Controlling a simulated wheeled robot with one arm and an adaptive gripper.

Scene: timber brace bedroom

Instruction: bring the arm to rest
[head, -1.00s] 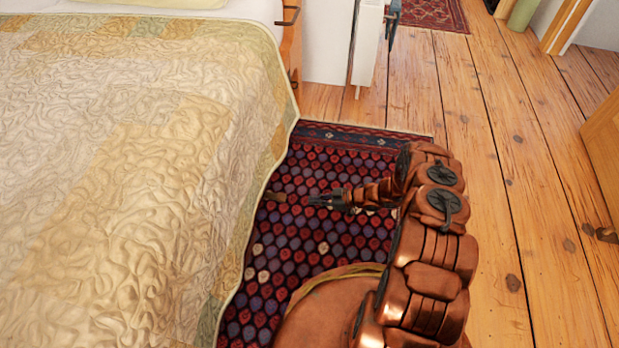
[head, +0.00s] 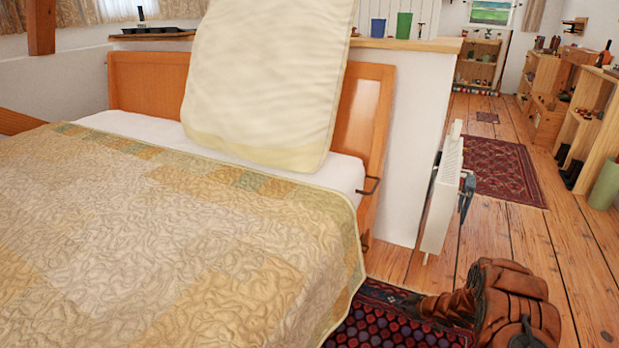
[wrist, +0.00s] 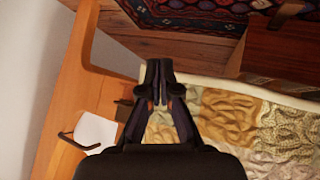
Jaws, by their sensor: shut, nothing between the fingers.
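My gripper (wrist: 159,78) shows in the wrist view. Its two dark fingers are together with nothing between them. They are seen in front of the edge of the bed's quilt (wrist: 230,115); whether they touch it I cannot tell. In the head view my copper-coloured arm (head: 512,305) is at the lower right, over the patterned rug and beside the bed. The fingers do not show clearly there.
The quilted bed (head: 160,240) fills the left, with a cream pillow (head: 265,80) against its headboard (head: 150,85). A white radiator (head: 441,195) stands beyond my arm. The dark red rug (head: 375,322) lies beside the bed. Plank floor (head: 510,235) is open on the right.

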